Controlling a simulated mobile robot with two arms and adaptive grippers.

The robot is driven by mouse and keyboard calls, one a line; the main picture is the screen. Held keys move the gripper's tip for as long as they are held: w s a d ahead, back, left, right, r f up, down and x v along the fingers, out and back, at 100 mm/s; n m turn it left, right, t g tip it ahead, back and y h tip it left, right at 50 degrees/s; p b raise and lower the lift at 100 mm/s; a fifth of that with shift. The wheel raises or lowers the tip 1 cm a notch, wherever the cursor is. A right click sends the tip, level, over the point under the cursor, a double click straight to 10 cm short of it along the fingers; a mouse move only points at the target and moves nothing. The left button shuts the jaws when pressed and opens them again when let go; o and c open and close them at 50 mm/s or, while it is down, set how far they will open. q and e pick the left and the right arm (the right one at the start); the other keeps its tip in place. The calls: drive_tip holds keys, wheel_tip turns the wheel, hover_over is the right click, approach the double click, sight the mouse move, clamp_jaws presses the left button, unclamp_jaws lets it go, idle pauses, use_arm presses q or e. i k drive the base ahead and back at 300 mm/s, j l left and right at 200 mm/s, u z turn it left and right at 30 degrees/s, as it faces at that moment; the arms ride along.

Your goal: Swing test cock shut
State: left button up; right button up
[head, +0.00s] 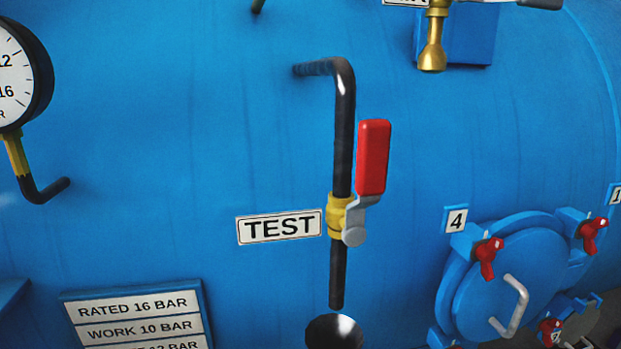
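The test cock (340,215) is a brass valve on a black vertical pipe (343,140) at the middle of the head view. Its red lever handle (374,157) points up, roughly parallel to the pipe, just to its right. A grey pivot (354,236) joins the lever to the valve body. A white TEST label (280,226) is on the blue shell left of the valve. The pipe's lower end is above a dark round cup (334,332) at the bottom edge. Neither of my grippers shows in the head view.
The blue autoclave shell (200,130) fills the background. A pressure gauge (17,78) is at the left edge. A round door (515,280) with red wing nuts and a handle is at lower right. A brass fitting (432,50) hangs at upper right. A rating plate (138,320) is at lower left.

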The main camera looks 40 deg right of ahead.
sight(374, 135)
drive_tip(key=k+z, duration=0.1)
drive_tip(key=z, duration=0.25)
drive_tip(key=k+l+z, duration=0.1)
drive_tip(key=z, duration=0.25)
drive_tip(key=l+z, duration=0.2)
drive_tip(key=z, duration=0.15)
drive_tip(key=k, duration=0.05)
